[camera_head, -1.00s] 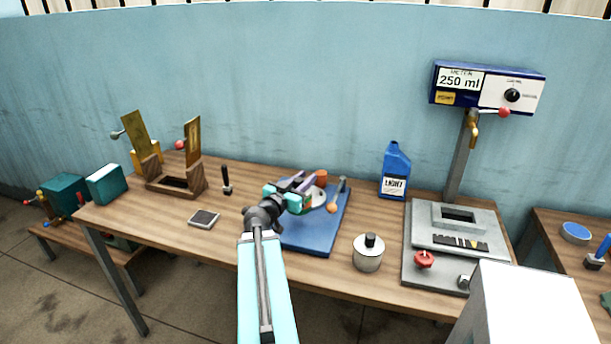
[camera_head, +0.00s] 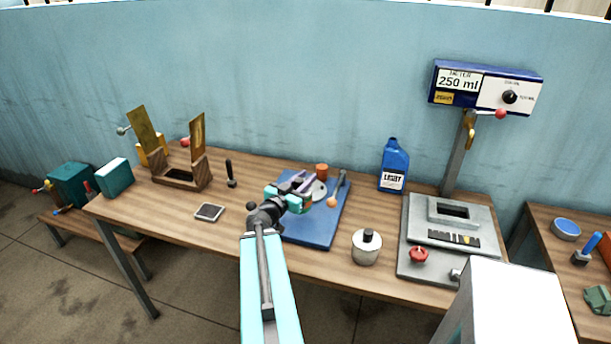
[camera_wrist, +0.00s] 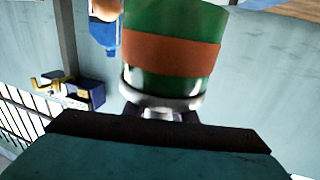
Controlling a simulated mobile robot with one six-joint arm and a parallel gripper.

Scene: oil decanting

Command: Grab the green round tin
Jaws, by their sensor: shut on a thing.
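The green round tin (camera_wrist: 172,55) fills the upper middle of the wrist view. It has a broad orange-brown band and a silvery rim, and it sits right at the jaws. In the head view my gripper (camera_head: 303,185) is over the blue mat (camera_head: 312,232), with its purple fingers shut on the tin. There the tin is mostly hidden by the gripper; a pale rounded part (camera_head: 319,189) shows beside the fingers. I cannot tell from the head view whether the tin touches the mat.
Close by are an orange cup (camera_head: 321,170), an orange-ended tool (camera_head: 334,201) and a lidded silver pot (camera_head: 366,249). A blue bottle (camera_head: 394,168) and a grey metering stand (camera_head: 440,265) are to the right. A wooden holder (camera_head: 182,178) is at the left.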

